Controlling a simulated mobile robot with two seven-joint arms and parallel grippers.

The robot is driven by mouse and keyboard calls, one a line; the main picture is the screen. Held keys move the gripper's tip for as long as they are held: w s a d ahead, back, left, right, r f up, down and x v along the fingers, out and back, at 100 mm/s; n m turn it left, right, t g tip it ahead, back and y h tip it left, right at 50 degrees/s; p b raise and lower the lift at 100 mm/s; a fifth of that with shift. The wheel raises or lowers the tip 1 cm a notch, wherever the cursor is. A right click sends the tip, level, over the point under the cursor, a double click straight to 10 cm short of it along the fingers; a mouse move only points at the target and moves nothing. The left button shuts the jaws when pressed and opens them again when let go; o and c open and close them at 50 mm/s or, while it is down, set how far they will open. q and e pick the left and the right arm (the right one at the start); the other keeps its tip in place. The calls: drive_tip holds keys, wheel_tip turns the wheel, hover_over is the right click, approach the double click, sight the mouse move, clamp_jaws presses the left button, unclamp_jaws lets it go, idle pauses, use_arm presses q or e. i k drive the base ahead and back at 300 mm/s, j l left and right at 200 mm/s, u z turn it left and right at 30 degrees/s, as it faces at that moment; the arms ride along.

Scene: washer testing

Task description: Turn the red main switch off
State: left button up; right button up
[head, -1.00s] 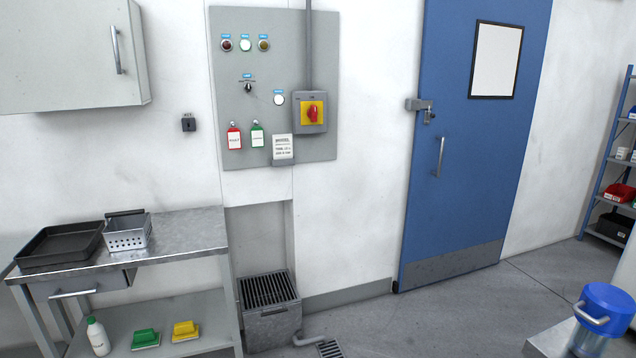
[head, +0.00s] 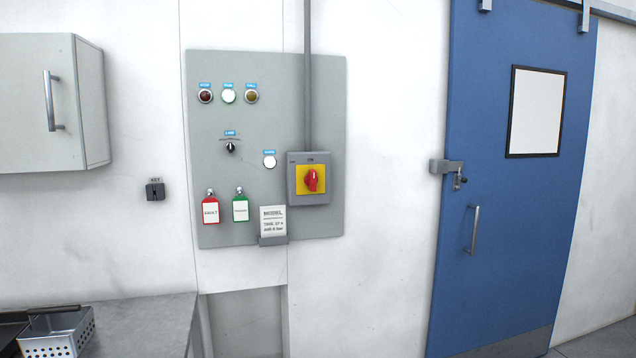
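The red main switch (head: 311,180) is a rotary knob on a yellow plate, set in a grey box (head: 309,199) at the lower right of the grey wall panel (head: 325,110). Its handle looks roughly upright; the small lettering around it is too small to read surely. Neither of my grippers shows in the head view, and nothing covers the switch.
The panel also holds several lamps, a small black selector (head: 230,147), a red tag (head: 210,211), a green tag (head: 240,209) and a card (head: 273,221). A wall cabinet (head: 50,100) and metal table (head: 145,322) stand left. A blue door (head: 500,220) is right.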

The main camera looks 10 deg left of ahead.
sight(311, 180)
drive_tip(key=i+z, duration=0.2)
drive_tip(key=i, duration=0.45)
drive_tip(key=i+j+z, duration=0.15)
drive_tip(key=i, duration=0.5)
drive_tip(key=i+l+u, duration=0.2)
drive_tip(key=i, duration=0.3)
drive_tip(key=i+l+u, duration=0.25)
drive_tip(key=i+l, duration=0.2)
drive_tip(key=i+l+u, duration=0.4)
drive_tip(key=l+u, duration=0.15)
drive_tip(key=i+l+u, duration=0.15)
drive_tip(key=l+u, duration=0.15)
drive_tip(key=l, duration=0.15)
drive_tip(key=i+l+u, duration=0.25)
drive_tip(key=l, duration=0.15)
drive_tip(key=l+u, duration=0.3)
drive_tip(key=k+l, duration=0.05)
drive_tip(key=l, duration=0.05)
